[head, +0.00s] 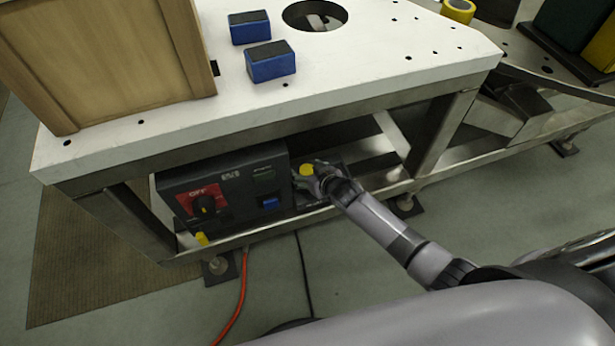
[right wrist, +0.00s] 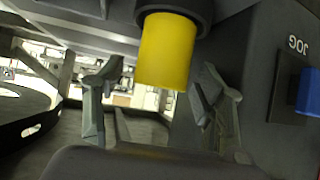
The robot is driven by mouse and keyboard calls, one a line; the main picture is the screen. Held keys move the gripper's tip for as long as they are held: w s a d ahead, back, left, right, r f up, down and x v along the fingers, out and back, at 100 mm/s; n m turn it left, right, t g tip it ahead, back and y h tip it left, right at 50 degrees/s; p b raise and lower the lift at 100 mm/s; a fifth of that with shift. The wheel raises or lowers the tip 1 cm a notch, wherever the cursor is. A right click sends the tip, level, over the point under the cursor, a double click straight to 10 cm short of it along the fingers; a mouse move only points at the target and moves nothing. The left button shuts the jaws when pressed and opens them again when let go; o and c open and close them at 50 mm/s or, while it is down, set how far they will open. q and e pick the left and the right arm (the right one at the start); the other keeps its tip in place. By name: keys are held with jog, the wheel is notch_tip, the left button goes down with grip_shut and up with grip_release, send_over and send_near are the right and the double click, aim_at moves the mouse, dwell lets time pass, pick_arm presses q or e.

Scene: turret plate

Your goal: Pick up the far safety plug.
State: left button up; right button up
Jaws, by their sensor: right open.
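The far safety plug (head: 307,169) is a yellow cylinder low on the right side of the dark control box, under the white table. In the right wrist view the yellow plug (right wrist: 166,50) sits in a dark round collar at the top. My right gripper (head: 314,181) is at the plug in the head view, partly overlapping it. In the right wrist view its open fingers (right wrist: 160,78) stand left and right of the plug's lower end, with gaps on both sides. Contact is not visible. Another yellow piece (head: 201,238) shows at the box's lower left. My left gripper is out of view.
The control box (head: 225,190) has a red OFF switch (head: 203,205) and a blue button (head: 269,203). The white table (head: 350,75) overhangs it, with a metal leg (head: 440,130) to the right. An orange cable (head: 240,300) runs over the floor.

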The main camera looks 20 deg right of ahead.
jog(key=shift+c, duration=0.3)
jog(key=c, duration=1.3)
